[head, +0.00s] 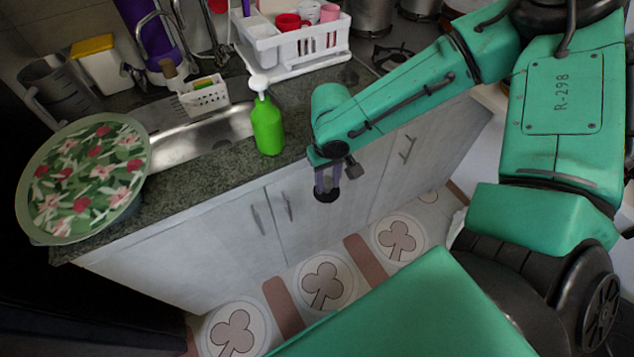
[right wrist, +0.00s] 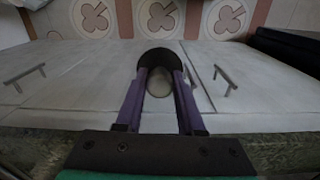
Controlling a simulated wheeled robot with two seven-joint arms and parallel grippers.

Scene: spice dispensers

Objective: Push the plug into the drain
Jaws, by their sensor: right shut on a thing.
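My right gripper (head: 327,184) has purple fingers and is shut on a round black plug (head: 326,196). It hangs in front of the cabinet doors, beyond the counter's front edge. In the right wrist view, the two fingers (right wrist: 158,78) hold the dark plug (right wrist: 158,55) at their tips. The metal sink (head: 205,135) is set in the counter, left of the gripper in the head view. The drain cannot be made out; the bowl is partly covered and seen at a slant. My left gripper is not in view.
A green soap bottle (head: 267,125) stands at the sink's right end, between it and my gripper. A floral round lid or tray (head: 82,178) covers the counter's left end. A white dish rack (head: 300,48) with cups and a white caddy (head: 204,97) stand behind.

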